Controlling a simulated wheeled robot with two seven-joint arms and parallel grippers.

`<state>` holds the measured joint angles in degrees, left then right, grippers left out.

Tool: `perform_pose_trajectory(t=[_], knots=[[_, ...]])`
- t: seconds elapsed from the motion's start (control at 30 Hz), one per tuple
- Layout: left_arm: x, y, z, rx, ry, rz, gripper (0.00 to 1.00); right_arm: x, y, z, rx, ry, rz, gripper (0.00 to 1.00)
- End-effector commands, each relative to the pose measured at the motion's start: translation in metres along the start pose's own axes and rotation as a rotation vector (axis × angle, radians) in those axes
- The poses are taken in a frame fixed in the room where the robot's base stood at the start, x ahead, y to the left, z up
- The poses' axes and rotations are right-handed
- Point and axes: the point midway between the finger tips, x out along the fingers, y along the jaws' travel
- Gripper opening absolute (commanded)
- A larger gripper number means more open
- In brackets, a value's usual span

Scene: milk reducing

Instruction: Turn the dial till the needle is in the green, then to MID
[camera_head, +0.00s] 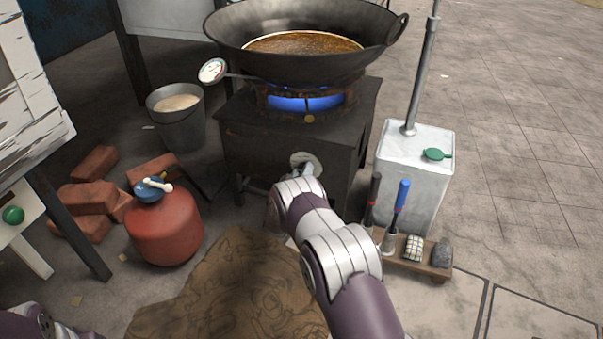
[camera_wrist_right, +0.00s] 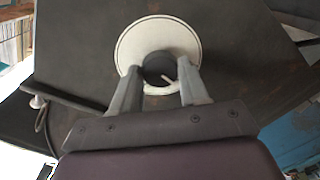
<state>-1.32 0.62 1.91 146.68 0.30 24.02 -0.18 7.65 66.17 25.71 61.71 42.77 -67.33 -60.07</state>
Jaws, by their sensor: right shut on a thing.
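The dark round dial (camera_wrist_right: 158,68) sits on a pale round plate (camera_wrist_right: 128,48) on the stove front. In the wrist view its white mark points to the lower right. My right gripper (camera_wrist_right: 160,74) is shut on the dial, one finger on each side. In the head view the gripper (camera_head: 303,172) hides the dial and part of the plate (camera_head: 303,157). The gauge (camera_head: 212,71) has a white face and sticks out at the left of the wok (camera_head: 290,66); its needle is too small to read. Only part of my left arm shows, at the lower left corner.
The wok holds brown liquid over a blue flame (camera_head: 306,103) on the dark stove (camera_head: 265,140). A red gas bottle (camera_head: 165,228) and bricks (camera_head: 88,197) stand left. A white canister (camera_head: 412,170) and a tool rack (camera_head: 413,264) stand right of my arm.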

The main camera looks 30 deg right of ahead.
Motion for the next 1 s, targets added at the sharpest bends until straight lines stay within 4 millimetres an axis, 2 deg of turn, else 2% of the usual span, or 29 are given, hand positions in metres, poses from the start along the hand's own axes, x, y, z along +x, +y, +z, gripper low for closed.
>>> perform_pose_trajectory(t=[0.17, 0.2, 0.27, 0.53, 0.63, 0.8, 1.0], knots=[[0.000, 0.000, 0.000, 0.000, 0.000, 0.000, 0.43, -0.001, -0.001, 0.001, -0.001, -0.001, -0.002, 0.14], [0.000, 0.000, 0.000, 0.000, 0.000, 0.000, 0.43, -0.001, -0.001, 0.001, -0.001, -0.001, -0.002, 0.54], [0.000, 0.000, 0.000, 0.000, 0.000, 0.000, 0.43, -0.001, -0.001, 0.001, -0.001, -0.001, -0.002, 0.70], [-0.001, 0.000, 0.000, 0.000, 0.000, 0.000, 0.43, -0.001, 0.000, 0.000, 0.001, 0.000, -0.001, 0.70], [-0.011, 0.000, -0.001, 0.000, 0.000, 0.000, 0.43, -0.011, 0.002, -0.003, 0.000, -0.001, -0.004, 0.70], [-0.044, 0.000, -0.005, 0.000, 0.000, 0.000, 0.43, -0.053, 0.006, -0.008, -0.003, 0.000, -0.006, 0.70], [-0.069, 0.000, -0.008, 0.000, 0.000, 0.000, 0.43, -0.104, 0.004, -0.005, -0.003, 0.000, -0.005, 0.70]])
